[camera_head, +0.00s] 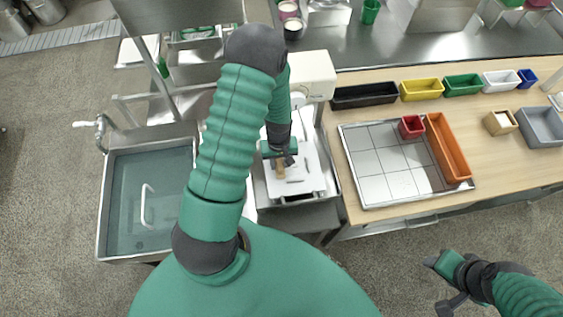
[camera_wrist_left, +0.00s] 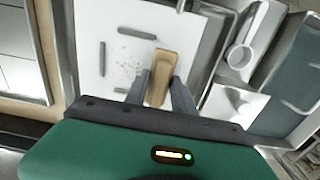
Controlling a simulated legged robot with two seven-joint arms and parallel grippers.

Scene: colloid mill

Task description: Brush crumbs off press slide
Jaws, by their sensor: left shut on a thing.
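The press slide is a white plate (camera_head: 305,172) in a metal frame near the middle of the head view. In the left wrist view the white plate (camera_wrist_left: 122,30) carries dark bars and a scatter of small dark crumbs (camera_wrist_left: 130,65). My left gripper (camera_head: 284,160) is over the plate, shut on a tan wooden brush (camera_wrist_left: 160,72) that shows between its fingers. The brush is also partly visible in the head view (camera_head: 280,170). The bristles are hidden, so I cannot tell whether they touch the plate. My right gripper (camera_head: 442,280) is low at the right, away from the table, its jaws unclear.
A sink-like basin (camera_head: 125,205) stands left of the slide. Right of it, a wooden table (camera_head: 500,165) bears a tiled tray (camera_head: 375,180), an orange bin (camera_head: 447,145), a small red bin (camera_head: 411,127) and several other bins. A white machine head (camera_head: 313,75) rises behind the slide.

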